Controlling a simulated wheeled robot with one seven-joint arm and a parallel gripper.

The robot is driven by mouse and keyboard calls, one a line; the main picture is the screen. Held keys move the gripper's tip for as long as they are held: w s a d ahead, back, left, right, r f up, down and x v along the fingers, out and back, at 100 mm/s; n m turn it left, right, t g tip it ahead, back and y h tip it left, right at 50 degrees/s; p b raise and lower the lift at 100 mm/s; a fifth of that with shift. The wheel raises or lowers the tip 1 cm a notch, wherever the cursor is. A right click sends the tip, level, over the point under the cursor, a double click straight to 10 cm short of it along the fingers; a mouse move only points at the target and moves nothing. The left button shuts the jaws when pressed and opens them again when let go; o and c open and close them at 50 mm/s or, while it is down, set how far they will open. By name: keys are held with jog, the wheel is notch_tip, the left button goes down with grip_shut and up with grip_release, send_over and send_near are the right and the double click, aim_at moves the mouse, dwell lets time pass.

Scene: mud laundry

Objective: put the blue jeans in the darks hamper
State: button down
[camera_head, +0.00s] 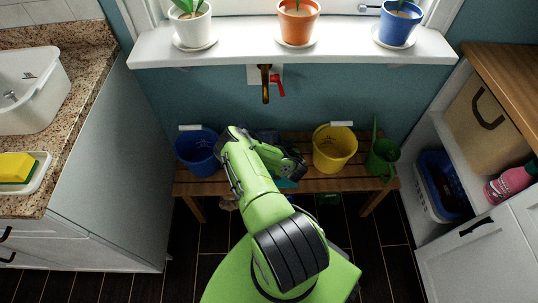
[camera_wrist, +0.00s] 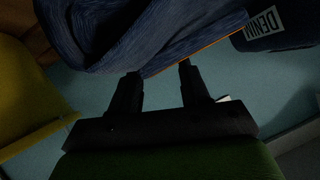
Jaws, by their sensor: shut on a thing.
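The blue jeans (camera_wrist: 140,35) are a bunched dark-blue denim cloth with an orange seam, filling the top middle of the wrist view. My gripper (camera_wrist: 158,72) is shut on their lower edge, with its two fingers apart around the cloth. In the head view my gripper is largely hidden by my green arm above the wooden bench. Only a bit of blue cloth (camera_head: 266,134) shows behind the arm there. No hamper is clearly marked as the darks one. A blue-and-white bin (camera_head: 431,202) with dark contents stands on the right shelf.
A blue bucket (camera_head: 196,151), a yellow bucket (camera_head: 334,150) and a green watering can (camera_head: 383,158) stand on the bench (camera_head: 355,183). A "DENIM" label (camera_wrist: 264,23) shows in the wrist view. A brass tap (camera_head: 265,84) juts from the wall above. Cabinets flank both sides.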

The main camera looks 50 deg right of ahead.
notch_tip(320, 180, down, 9)
jog(key=b, duration=0.4)
jog(key=shift+r, duration=0.4)
jog(key=shift+f, duration=0.1)
jog(key=c, duration=0.9)
grip_release()
jog(key=shift+s+a+f, duration=0.1)
jog(key=o, duration=0.4)
